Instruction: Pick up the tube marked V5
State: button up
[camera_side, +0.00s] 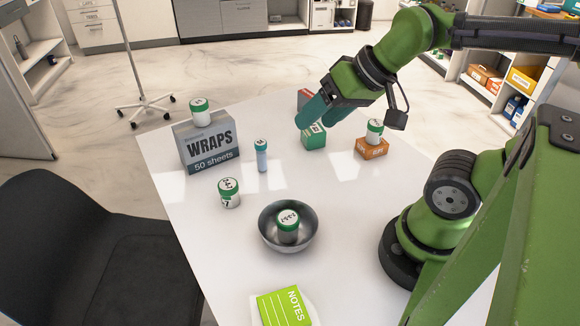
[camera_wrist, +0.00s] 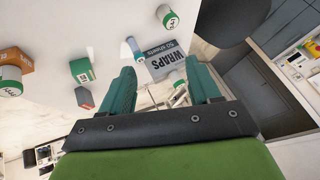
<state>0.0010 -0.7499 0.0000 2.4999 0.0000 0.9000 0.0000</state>
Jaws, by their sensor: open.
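A slim pale-blue tube (camera_side: 262,158) with a green cap stands upright on the white table, just right of the WRAPS box; it also shows in the wrist view (camera_wrist: 134,47). The mark on its cap is too small to read, and I cannot make out V5 on anything. My gripper (camera_side: 318,112) is open and empty, in the air over the far part of the table, right of the tube and near the green box. In the wrist view its two teal fingers (camera_wrist: 160,70) are spread apart, with the tube beyond and between them.
The grey WRAPS box (camera_side: 208,152) carries a green-capped jar (camera_side: 200,113). Another jar (camera_side: 229,193) stands nearer; one sits in a metal bowl (camera_side: 268,236). A green box (camera_side: 313,138), a red box (camera_side: 305,97) and an orange box (camera_side: 372,150) bearing a jar (camera_side: 375,131) stand right.

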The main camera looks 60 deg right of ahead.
notch_tip(320, 180, down, 2)
jog(key=w+d+f+m+g, duration=0.1)
jog(key=w+d+g, duration=0.1)
jog(key=w+d, duration=0.1)
jog(key=n+g+y, duration=0.1)
jog(key=n+g, duration=0.1)
jog(key=n, duration=1.1)
send_near(258, 156)
jog(key=f, duration=0.2)
jog(key=w+f, duration=0.1)
jog(key=f, duration=0.2)
jog(key=shift+w+f, duration=0.1)
jog(key=shift+f, duration=0.2)
jog(key=x, duration=0.5)
jog(key=shift+w+a+f, duration=0.1)
jog(key=shift+w+a, duration=0.15)
jog(key=shift+w, duration=0.15)
jog(key=c, duration=1)
